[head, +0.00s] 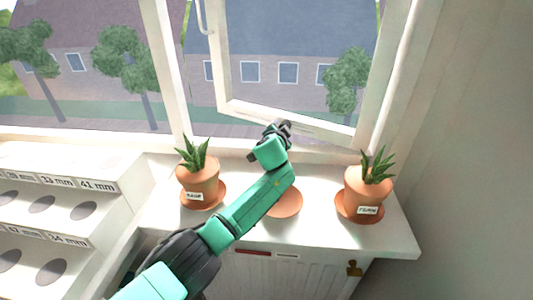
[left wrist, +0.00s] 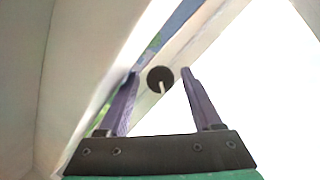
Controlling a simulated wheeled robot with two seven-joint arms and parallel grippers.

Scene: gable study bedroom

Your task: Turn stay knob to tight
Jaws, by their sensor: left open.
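The stay knob (left wrist: 159,75) is a dark round disc with a pale pointer line, on the white window frame in the left wrist view. My left gripper (left wrist: 160,86) is open, with one purple-grey finger on each side of the knob in that view. Gaps show between the knob and both fingers; I cannot tell how far the tips are from it in depth. In the head view my left gripper (head: 280,127) is at the lower rail of the open window sash (head: 300,120), and the knob is hidden. My right gripper is not in view.
Potted plants in terracotta pots stand on the white sill, one left (head: 198,185) and one right (head: 367,190) of my arm. An empty-looking terracotta saucer (head: 287,203) lies between them, partly behind my arm. A white rack (head: 65,205) with round holes is at left.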

